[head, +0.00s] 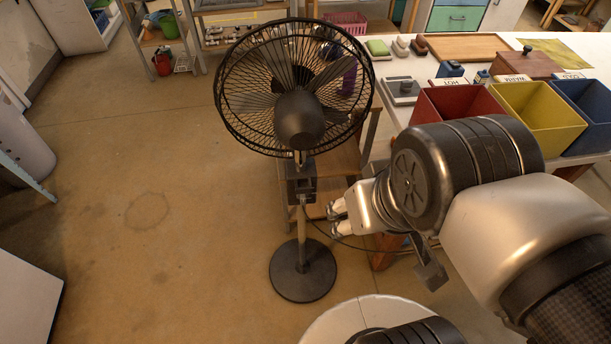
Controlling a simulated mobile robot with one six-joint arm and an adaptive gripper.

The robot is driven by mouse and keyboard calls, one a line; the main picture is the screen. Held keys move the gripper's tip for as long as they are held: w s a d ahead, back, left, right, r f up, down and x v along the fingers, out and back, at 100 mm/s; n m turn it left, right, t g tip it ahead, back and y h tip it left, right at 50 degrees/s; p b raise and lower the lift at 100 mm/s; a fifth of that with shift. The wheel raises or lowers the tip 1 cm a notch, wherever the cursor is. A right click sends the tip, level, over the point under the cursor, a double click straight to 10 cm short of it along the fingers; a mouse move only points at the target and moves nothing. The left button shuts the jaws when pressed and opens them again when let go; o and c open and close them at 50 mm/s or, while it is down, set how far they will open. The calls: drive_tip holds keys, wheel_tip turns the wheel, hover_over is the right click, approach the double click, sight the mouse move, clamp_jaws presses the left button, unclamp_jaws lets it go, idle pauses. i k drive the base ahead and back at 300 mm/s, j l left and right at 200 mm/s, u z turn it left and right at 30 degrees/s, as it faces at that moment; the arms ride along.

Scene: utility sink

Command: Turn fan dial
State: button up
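A black pedestal fan (296,90) stands on the floor in the middle of the head view, its round wire cage tilted, on a thin pole with a round black base (302,270). A dark control box (302,180) sits on the pole below the cage; the dial itself is too small to make out. My gripper (334,211) is just right of the pole, a little below the control box. Its fingertips point left toward the pole. Contact cannot be told, and the finger opening is unclear at this size.
A white table (410,118) stands at the right with red (455,104), yellow (535,115) and blue (585,110) bins. A wooden stool or shelf (338,165) is behind the fan. A cable hangs near my gripper.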

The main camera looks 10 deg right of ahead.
sight(303, 197)
drive_tip(key=k+j+z, duration=0.15)
drive_tip(key=k+z, duration=0.5)
drive_tip(key=k, duration=0.15)
